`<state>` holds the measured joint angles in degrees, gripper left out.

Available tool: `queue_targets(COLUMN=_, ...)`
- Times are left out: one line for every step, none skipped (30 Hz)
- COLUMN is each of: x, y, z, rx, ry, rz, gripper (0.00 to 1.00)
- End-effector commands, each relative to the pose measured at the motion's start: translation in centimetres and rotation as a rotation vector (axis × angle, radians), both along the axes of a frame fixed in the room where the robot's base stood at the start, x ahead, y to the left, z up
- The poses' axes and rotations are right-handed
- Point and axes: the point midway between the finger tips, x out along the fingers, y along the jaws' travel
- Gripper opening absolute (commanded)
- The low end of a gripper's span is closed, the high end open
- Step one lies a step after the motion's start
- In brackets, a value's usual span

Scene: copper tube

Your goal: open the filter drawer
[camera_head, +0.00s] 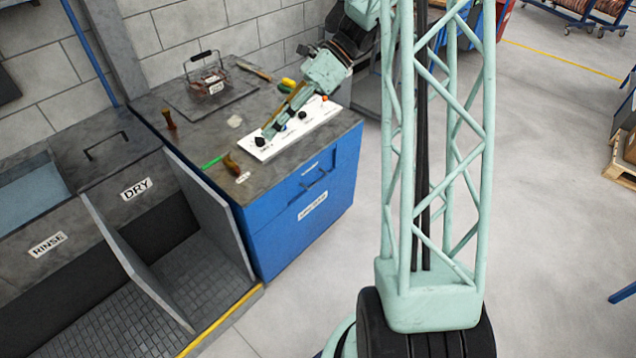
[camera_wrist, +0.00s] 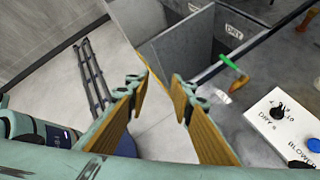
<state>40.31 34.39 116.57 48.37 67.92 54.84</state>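The blue cabinet (camera_head: 300,225) stands in the middle of the head view. Its upper front has a drawer panel with a small label (camera_head: 309,168) and a dark bar handle (camera_head: 315,190). A second label (camera_head: 312,207) sits lower; I cannot read either surely. The drawer front looks flush with the cabinet. My gripper (camera_head: 270,129) is above the white control panel (camera_head: 312,132) on the cabinet top, apart from the handle. In the wrist view my gripper (camera_wrist: 160,93) is open, with nothing between its tan-padded fingers. The drawer handle is not clearly seen there.
The DRY bin (camera_head: 137,188) and RINSE bin (camera_head: 47,244) stand left of the cabinet. A wire basket (camera_head: 206,75) and a wooden-handled tool (camera_head: 231,164) lie on the top. A dark slatted thing (camera_wrist: 92,78) shows in the wrist view. The floor (camera_head: 345,265) before the cabinet is clear.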

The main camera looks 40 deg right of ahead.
Motion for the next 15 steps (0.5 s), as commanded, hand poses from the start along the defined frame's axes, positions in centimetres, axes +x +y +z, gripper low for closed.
queue_targets(x=0.2, y=-0.7, z=-0.9, rx=0.019, ry=0.016, rz=-0.029, gripper=0.21)
queue_targets(x=0.5, y=-1.2, z=-1.4, rx=0.031, ry=0.027, rz=-0.047, gripper=0.21)
queue_targets(x=0.7, y=-1.7, z=-2.0, rx=0.047, ry=0.039, rz=-0.072, gripper=0.21)
queue_targets(x=0.9, y=-2.2, z=-2.4, rx=0.058, ry=0.049, rz=-0.089, gripper=0.21)
queue_targets(x=1.0, y=-2.5, z=-2.9, rx=0.07, ry=0.059, rz=-0.107, gripper=0.21)
queue_targets(x=1.3, y=-3.1, z=-3.5, rx=0.087, ry=0.071, rz=-0.131, gripper=0.21)
queue_targets(x=1.4, y=-3.5, z=-4.0, rx=0.099, ry=0.081, rz=-0.149, gripper=0.21)
queue_targets(x=1.5, y=-3.9, z=-4.4, rx=0.11, ry=0.091, rz=-0.167, gripper=0.21)
queue_targets(x=1.8, y=-4.5, z=-5.1, rx=0.126, ry=0.104, rz=-0.191, gripper=0.21)
queue_targets(x=1.9, y=-5.0, z=-5.6, rx=0.139, ry=0.113, rz=-0.209, gripper=0.21)
queue_targets(x=2.0, y=-5.4, z=-6.0, rx=0.15, ry=0.122, rz=-0.227, gripper=0.21)
queue_targets(x=2.2, y=-6.0, z=-6.7, rx=0.166, ry=0.135, rz=-0.25, gripper=0.21)
queue_targets(x=2.3, y=-6.4, z=-7.2, rx=0.179, ry=0.144, rz=-0.268, gripper=0.21)
queue_targets(x=2.4, y=-6.8, z=-7.7, rx=0.191, ry=0.153, rz=-0.285, gripper=0.21)
queue_targets(x=2.5, y=-7.4, z=-8.3, rx=0.208, ry=0.167, rz=-0.309, gripper=0.21)
